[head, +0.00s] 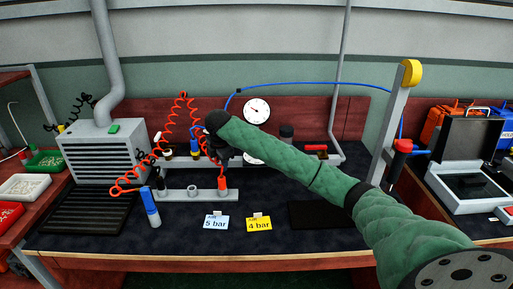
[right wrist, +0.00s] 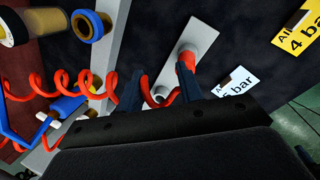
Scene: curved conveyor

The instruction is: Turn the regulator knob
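My right arm crosses the head view from the lower right, and its gripper (head: 224,158) hangs over the rail at the back of the bench. In the right wrist view its two dark blue fingers (right wrist: 158,78) stand apart, with red coiled hose visible near and between them. No knob is between the fingers. A dark knob-like cylinder (head: 287,131) stands right of the gripper, behind my forearm; I cannot tell whether it is the regulator knob. A blue and brass round fitting (right wrist: 90,26) shows in the right wrist view. A dial gauge (head: 257,111) is on the back panel. My left gripper is out of view.
A red plug (head: 222,183) stands in a grey bar (head: 180,196) below the gripper. White "5 bar" (head: 216,222) and yellow "4 bar" (head: 259,223) cards lie in front. A blue marker-like cylinder (head: 150,207) stands left. A post (head: 388,130) rises right.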

